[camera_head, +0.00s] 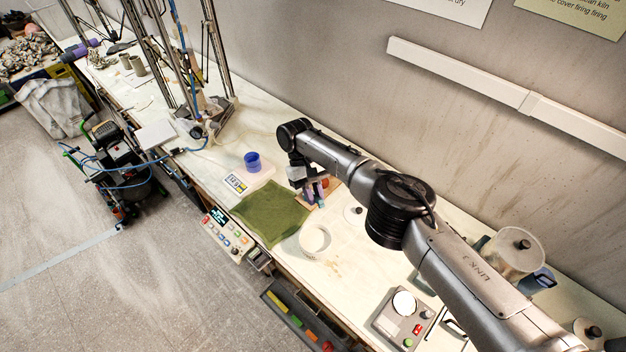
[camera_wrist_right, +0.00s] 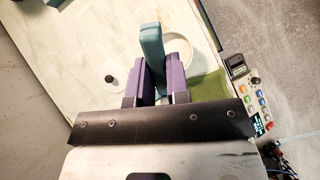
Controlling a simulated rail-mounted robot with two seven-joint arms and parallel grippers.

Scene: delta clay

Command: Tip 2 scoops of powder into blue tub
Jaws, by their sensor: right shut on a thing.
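The blue tub (camera_head: 253,162) stands upright on a white scale (camera_head: 236,182) with a small display. A round whitish container (camera_head: 315,240) with pale contents sits on the bench at the near edge of the green cloth. My right gripper (camera_head: 316,192), with purple fingers, is to the right of the tub and beyond the container. In the right wrist view its fingers (camera_wrist_right: 155,82) are shut on a teal handle-like piece (camera_wrist_right: 152,48). Whether this piece ends in a scoop bowl, or holds powder, I cannot see. My left gripper is not in view.
A green cloth (camera_head: 270,213) lies between scale and container. A lid with a black knob (camera_wrist_right: 108,78) lies nearby. Thin poles (camera_head: 215,50) stand at the back left. A button panel (camera_head: 228,236) hangs at the bench's front edge.

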